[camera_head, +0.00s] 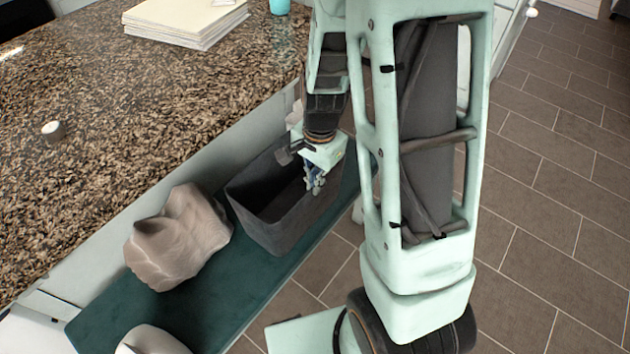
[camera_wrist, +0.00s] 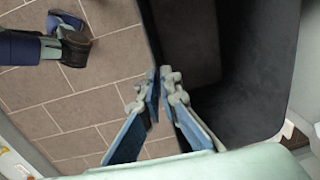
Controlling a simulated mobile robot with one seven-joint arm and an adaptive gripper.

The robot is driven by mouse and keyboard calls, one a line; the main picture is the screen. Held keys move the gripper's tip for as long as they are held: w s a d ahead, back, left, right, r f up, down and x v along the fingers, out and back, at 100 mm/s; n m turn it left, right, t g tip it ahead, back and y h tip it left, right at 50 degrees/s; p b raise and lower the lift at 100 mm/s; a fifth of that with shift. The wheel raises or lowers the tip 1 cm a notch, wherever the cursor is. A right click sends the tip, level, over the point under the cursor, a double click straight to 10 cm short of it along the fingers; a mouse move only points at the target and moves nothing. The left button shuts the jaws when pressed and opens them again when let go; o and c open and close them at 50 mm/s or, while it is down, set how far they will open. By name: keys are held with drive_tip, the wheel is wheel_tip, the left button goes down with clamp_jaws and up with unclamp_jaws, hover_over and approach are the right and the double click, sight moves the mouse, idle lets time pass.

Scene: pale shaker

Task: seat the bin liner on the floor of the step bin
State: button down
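A dark grey open-topped box (camera_head: 275,228) with tapered walls, apparently the bin liner, is upright above the dark teal bench top; whether it touches is unclear. Its dark inner wall (camera_wrist: 235,100) fills the right of the wrist view. My gripper (camera_head: 315,185) points down at its right rim. In the wrist view my gripper's fingertips (camera_wrist: 161,74) are close together with the thin rim between them, so it looks shut on the box. I cannot pick out the step bin with certainty. A rounded white object (camera_head: 150,342) is cut off at the bottom edge.
A beige crumpled bag-like object (camera_head: 178,238) lies on the teal bench top (camera_head: 235,300) left of the box. The granite counter (camera_head: 150,110) stands behind, with stacked papers (camera_head: 185,20), a cyan cup (camera_head: 279,6) and a small round item (camera_head: 53,131). Tiled floor (camera_head: 560,190) is clear at right.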

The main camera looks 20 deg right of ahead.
sight(314, 206)
drive_tip(key=shift+f+b, duration=2.7)
drive_tip(key=shift+f, duration=1.25)
drive_tip(key=c, duration=2.6)
unclamp_jaws()
drive_tip(key=shift+c, duration=0.2)
drive_tip(key=o, duration=0.6)
drive_tip(key=shift+c, duration=0.2)
wheel_tip(314, 206, up, 12)
drive_tip(key=shift+s+d, duration=0.2)
drive_tip(key=shift+s, duration=0.1)
drive_tip(key=shift+r, duration=0.1)
